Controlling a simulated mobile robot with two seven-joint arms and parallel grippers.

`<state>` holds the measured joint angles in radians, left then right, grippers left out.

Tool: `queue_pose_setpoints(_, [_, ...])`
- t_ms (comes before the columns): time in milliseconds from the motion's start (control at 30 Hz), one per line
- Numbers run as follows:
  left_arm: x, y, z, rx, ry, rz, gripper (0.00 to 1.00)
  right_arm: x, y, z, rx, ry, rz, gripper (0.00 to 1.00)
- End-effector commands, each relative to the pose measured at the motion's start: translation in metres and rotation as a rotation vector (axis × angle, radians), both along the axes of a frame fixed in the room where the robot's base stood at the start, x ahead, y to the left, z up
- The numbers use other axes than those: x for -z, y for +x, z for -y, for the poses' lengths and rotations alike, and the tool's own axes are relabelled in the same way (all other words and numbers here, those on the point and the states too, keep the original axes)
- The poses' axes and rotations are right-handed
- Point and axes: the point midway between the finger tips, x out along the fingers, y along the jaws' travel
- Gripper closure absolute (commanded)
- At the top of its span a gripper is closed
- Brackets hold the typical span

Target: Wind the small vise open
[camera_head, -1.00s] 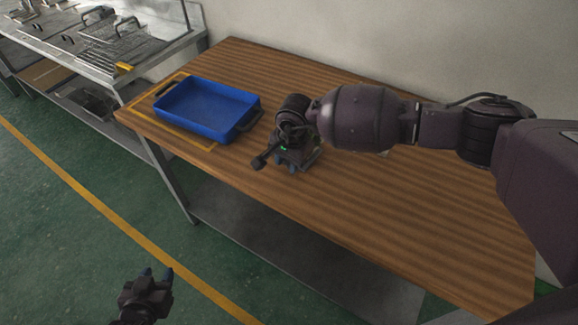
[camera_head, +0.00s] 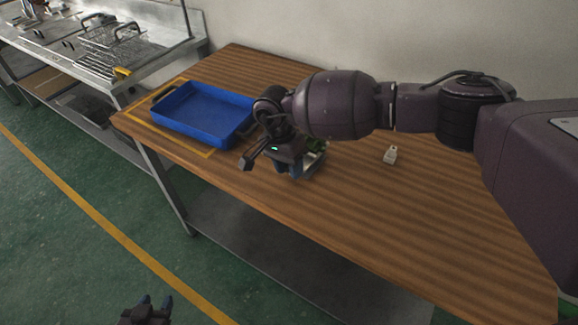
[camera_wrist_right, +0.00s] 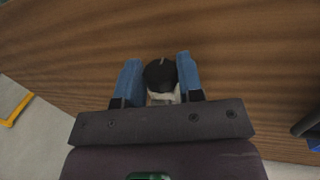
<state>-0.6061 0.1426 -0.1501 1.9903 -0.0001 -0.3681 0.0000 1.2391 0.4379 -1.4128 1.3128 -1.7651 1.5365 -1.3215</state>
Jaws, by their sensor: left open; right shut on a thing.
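The small vise (camera_head: 318,160) stands on the wooden table, right of the blue tray. My right gripper and wrist hide most of it; a pale edge and a bit of green show. My right gripper (camera_head: 289,172) is at the vise, pointing down. In the right wrist view, its blue fingers (camera_wrist_right: 160,78) are shut on a dark round knob (camera_wrist_right: 160,73), seemingly the vise's handle. A pale part shows below the knob. The jaw gap of the vise cannot be seen. My left gripper (camera_head: 154,303) is open and empty, over the floor at the bottom edge.
A blue tray (camera_head: 185,138) lies inside a yellow outline on the wooden table (camera_head: 420,220), close to my right wrist. A metal bench (camera_head: 75,62) with wire racks stands at the back left.

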Motion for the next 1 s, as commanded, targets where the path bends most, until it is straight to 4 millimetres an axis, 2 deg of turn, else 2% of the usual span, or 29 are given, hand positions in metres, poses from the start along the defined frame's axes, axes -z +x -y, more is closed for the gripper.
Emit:
queue_pose_setpoints(133, [-0.001,0.0,0.0,0.0,0.0,0.002,0.57,0.001,0.0,0.0,0.0,-0.001,-0.001,0.89])
queue_pose_setpoints(167, [-0.001,0.0,0.0,0.0,0.0,0.002,0.57,0.001,0.0,0.0,0.0,-0.001,-0.001,0.64])
queue_pose_setpoints(333, [-0.001,0.001,0.0,0.001,0.001,0.003,0.57,0.001,0.0,0.0,0.0,0.0,0.0,0.39])
queue_pose_setpoints(700, [-0.002,0.005,0.001,0.002,0.0,0.009,0.57,-0.005,0.001,-0.001,0.0,0.0,0.001,0.39])
queue_pose_setpoints(867, [-0.001,0.004,0.001,0.003,0.0,0.007,0.57,-0.025,0.005,-0.005,0.0,0.001,0.003,0.39])
queue_pose_setpoints(1000, [0.002,0.004,0.001,0.003,0.0,0.004,0.57,-0.051,0.009,-0.01,-0.001,0.001,0.003,0.39])
